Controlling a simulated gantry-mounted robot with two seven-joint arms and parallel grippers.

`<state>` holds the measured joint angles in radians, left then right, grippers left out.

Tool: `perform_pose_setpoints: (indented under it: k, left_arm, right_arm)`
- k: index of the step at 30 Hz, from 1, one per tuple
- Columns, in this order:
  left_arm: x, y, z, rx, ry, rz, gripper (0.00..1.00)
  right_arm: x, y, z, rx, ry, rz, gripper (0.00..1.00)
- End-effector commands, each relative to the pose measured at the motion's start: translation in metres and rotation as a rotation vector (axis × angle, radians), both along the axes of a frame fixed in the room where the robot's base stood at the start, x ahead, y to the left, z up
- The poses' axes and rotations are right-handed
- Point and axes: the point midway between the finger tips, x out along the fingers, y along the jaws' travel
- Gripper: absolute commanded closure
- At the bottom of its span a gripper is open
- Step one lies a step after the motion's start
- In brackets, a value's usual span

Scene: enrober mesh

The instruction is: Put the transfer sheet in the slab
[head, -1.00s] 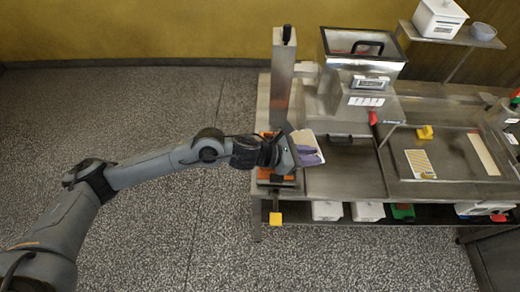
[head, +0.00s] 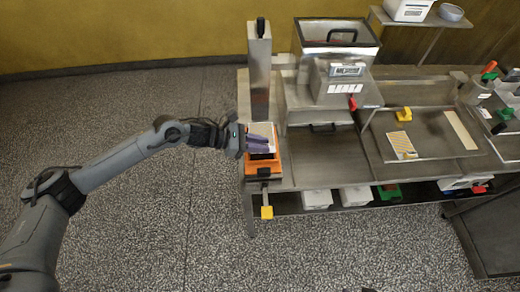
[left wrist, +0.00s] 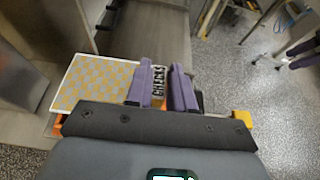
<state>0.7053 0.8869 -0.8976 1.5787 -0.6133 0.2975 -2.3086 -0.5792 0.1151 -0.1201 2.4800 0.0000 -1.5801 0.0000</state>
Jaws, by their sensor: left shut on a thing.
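My left gripper (head: 258,142) has purple fingers. It is over the orange stand (head: 262,167) at the bench's left end. It also shows in the left wrist view (left wrist: 162,78), shut on the transfer sheet (left wrist: 95,82). The sheet is thin, with a pale and yellow checked pattern, and spreads left of the fingers. A dark lettered patch shows between the fingers. In the head view only a pale part of the sheet (head: 262,129) shows behind the fingers. I cannot tell for certain which thing is the slab.
A tall steel column (head: 260,70) stands just behind the orange stand. A steel machine (head: 338,60) stands to its right. A shallow steel tray (head: 440,125) further right bears a yellow-patterned sheet (head: 402,146) and a cream strip (head: 460,130). The floor at left is clear.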

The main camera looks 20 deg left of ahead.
Motion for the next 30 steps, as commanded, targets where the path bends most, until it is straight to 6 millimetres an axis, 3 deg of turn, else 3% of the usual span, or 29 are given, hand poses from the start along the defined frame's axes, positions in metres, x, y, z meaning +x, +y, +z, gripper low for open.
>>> perform_pose_setpoints:
  k: [11,25,26,30]
  left_arm:
    - [0.000,0.000,-0.035,-0.001,0.002,0.001,1.00]
    - [0.000,0.000,-0.042,0.000,-0.001,0.000,1.00]
    - [0.000,0.000,-0.041,0.000,0.000,0.000,0.73]
    - [0.000,0.000,-0.040,0.000,0.000,0.000,0.52]
  right_arm:
    - [0.000,0.000,0.001,0.000,0.000,0.000,0.52]
    - [-0.001,-0.002,-0.005,-0.009,0.001,0.007,0.52]
    - [-0.001,-0.002,-0.004,-0.009,0.002,0.007,0.52]
    - [-0.001,-0.002,-0.004,-0.009,0.002,0.006,0.52]
